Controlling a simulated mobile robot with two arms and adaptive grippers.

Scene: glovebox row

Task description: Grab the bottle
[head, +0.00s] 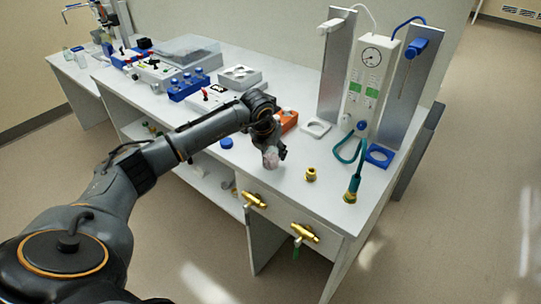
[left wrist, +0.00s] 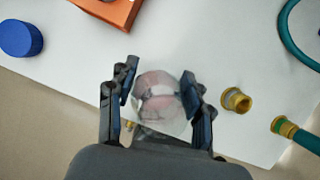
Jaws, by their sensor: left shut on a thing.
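The bottle (left wrist: 160,100) is clear and see-through with a pinkish look inside. It sits between the two fingers of my left gripper (left wrist: 162,98) in the left wrist view, and the fingers are shut on it. In the head view the bottle (head: 271,157) shows just below my left gripper (head: 270,148), over the front part of the white bench. I cannot tell whether its base touches the bench top. My right gripper is not in view.
On the bench (head: 322,198), a brass fitting (head: 311,174) and a green hose (head: 352,186) lie to the right. A blue cap (head: 226,143) is left of the gripper, and an orange block (head: 289,120) is behind it. Brass valves (head: 305,232) stick out of the bench front.

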